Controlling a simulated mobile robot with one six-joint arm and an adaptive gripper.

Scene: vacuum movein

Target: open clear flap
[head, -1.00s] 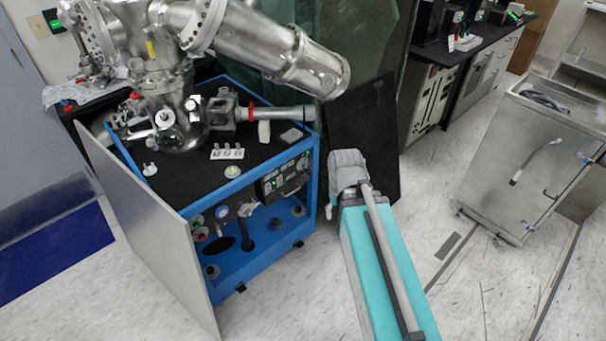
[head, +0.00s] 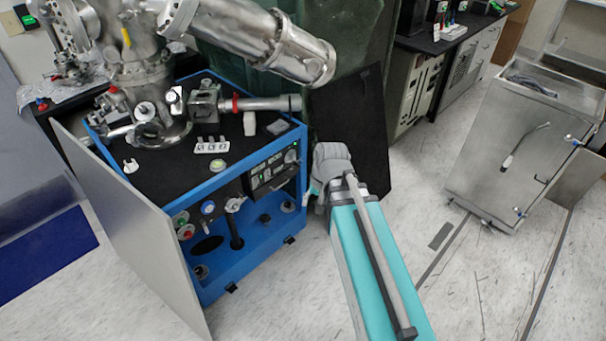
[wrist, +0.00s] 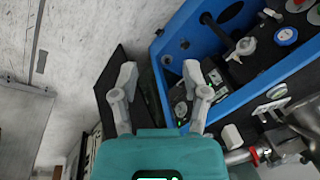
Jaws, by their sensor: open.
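I cannot make out a clear flap for certain in either view. The blue-framed cart (head: 203,287) stands left of my arm in the head view. A dark control panel (head: 273,173) with green lights sits in its front upper right. In the wrist view, the cart's blue frame (wrist: 229,104) fills the right side, and part of the dark panel shows between and behind the fingers. My gripper (wrist: 159,75) is open and empty, its two grey fingers apart near the cart's corner. In the head view, my wrist partly hides the gripper, just right of the cart.
A metal vacuum chamber (head: 137,75) stands on the cart, with a tube reaching right above my arm. A black board (head: 350,120) leans behind my wrist. A grey side panel (head: 125,220) stands at the cart's left.

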